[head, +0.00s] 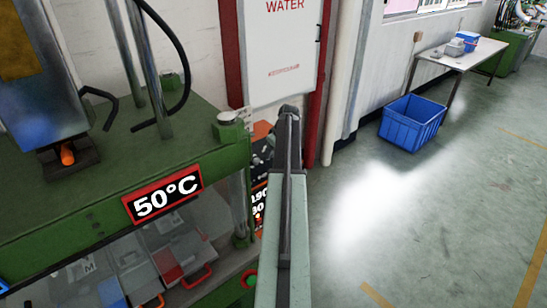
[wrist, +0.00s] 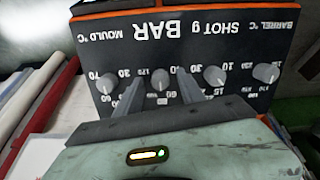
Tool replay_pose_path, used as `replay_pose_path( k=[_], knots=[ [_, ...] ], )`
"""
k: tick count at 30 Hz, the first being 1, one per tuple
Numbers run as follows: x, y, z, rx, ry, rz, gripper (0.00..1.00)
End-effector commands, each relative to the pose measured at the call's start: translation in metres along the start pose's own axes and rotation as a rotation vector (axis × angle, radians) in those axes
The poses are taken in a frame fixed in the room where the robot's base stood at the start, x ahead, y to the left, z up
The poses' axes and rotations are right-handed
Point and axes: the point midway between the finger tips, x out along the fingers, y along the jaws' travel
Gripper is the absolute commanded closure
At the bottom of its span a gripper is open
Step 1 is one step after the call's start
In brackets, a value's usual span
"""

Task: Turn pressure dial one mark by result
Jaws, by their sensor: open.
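In the wrist view a dark control panel (wrist: 240,45) with orange edging appears upside down. It has a row of pale knobs under the labels mould, BAR, shot and barrel. The pressure dial (wrist: 160,77), by the BAR label, is second from the left. My gripper (wrist: 160,86) is open, its two fingers reaching toward the panel on either side of this dial. I cannot tell whether they touch it. In the head view my arm hides most of the panel (head: 262,143).
The mould dial (wrist: 105,83) and shot dial (wrist: 214,76) sit close outside the fingers. A green press (head: 60,195) with a 50°C sign (head: 162,194) stands left of my arm.

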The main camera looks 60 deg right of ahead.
Motion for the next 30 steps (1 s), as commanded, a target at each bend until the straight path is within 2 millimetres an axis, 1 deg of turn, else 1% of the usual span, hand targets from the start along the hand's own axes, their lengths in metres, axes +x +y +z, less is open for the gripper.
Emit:
replay_pose_path(
  k=[5, 6, 8, 9, 11, 13, 14, 16, 21, 26, 30],
  knots=[
    [-0.0008, 0.0000, -0.0005, 0.000, 0.000, 0.000, 0.54],
    [-0.0009, 0.0000, -0.0005, 0.000, 0.000, 0.000, 0.57],
    [-0.0009, 0.0000, -0.0004, 0.000, 0.000, 0.000, 0.74],
    [-0.0009, 0.0000, -0.0004, 0.000, 0.000, 0.000, 0.85],
    [-0.0010, 0.0001, -0.0003, 0.000, 0.000, 0.000, 1.00],
    [-0.0010, 0.0002, -0.0002, 0.001, 0.000, 0.000, 1.00],
    [-0.0001, 0.0070, -0.0011, 0.002, -0.001, 0.000, 1.00],
    [-0.0006, 0.0030, -0.0006, 0.003, 0.000, 0.002, 1.00],
    [-0.0007, 0.0012, -0.0010, 0.033, 0.001, 0.001, 1.00],
    [-0.0007, 0.0010, -0.0008, 0.114, 0.002, -0.005, 1.00],
    [-0.0007, 0.0011, -0.0006, 0.217, 0.003, -0.012, 1.00]
  ],
)
